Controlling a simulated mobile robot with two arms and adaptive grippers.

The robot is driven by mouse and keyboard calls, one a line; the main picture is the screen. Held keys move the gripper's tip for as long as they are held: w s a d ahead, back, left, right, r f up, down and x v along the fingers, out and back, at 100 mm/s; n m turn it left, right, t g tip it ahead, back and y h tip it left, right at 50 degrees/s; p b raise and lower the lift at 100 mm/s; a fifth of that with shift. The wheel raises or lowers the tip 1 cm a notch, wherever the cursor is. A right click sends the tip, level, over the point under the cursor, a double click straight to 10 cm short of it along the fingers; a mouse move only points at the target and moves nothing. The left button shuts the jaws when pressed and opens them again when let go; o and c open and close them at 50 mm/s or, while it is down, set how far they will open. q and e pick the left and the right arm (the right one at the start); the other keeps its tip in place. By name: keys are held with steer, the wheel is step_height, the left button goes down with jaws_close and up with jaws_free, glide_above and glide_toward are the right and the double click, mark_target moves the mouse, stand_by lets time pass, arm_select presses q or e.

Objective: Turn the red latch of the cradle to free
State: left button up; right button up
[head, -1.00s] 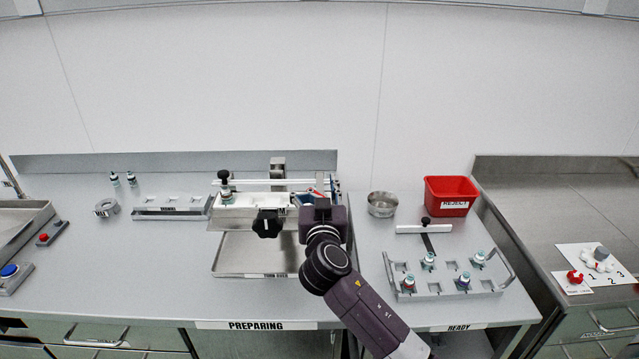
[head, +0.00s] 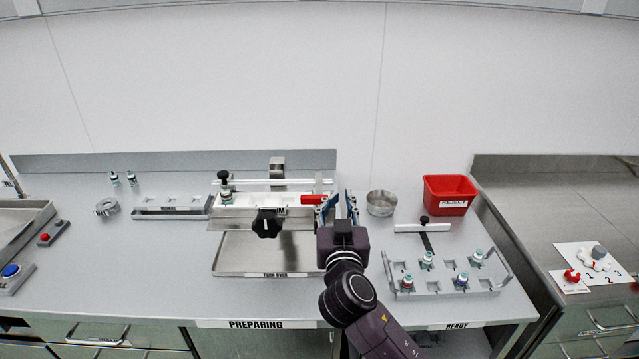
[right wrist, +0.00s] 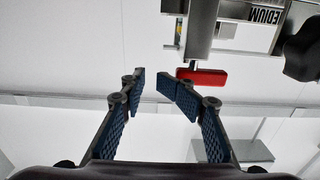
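The cradle (head: 242,211) is a pale block on a metal frame at the back of the middle table, with a black knob (head: 266,224) on its front. Its red latch (head: 313,199) is at its right end and lies level, sideways in the head view. In the right wrist view the red latch (right wrist: 203,76) is just right of the fingers. My right gripper (head: 338,207) is just right of the latch, with its blue-padded fingers apart. The right wrist view shows the gap between the fingertips (right wrist: 159,86) empty; contact with the latch is not visible. My left gripper is out of view.
A metal tray (head: 225,262) lies in front of the cradle. A steel bowl (head: 381,203) and red reject bin (head: 450,190) stand to the right. A rack (head: 430,287) with several vials is at front right. Bare table lies left of the tray.

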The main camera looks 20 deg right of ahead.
steer(key=shift+s+d, duration=0.1)
steer(key=shift+s, duration=0.5)
steer(key=v, duration=1.2)
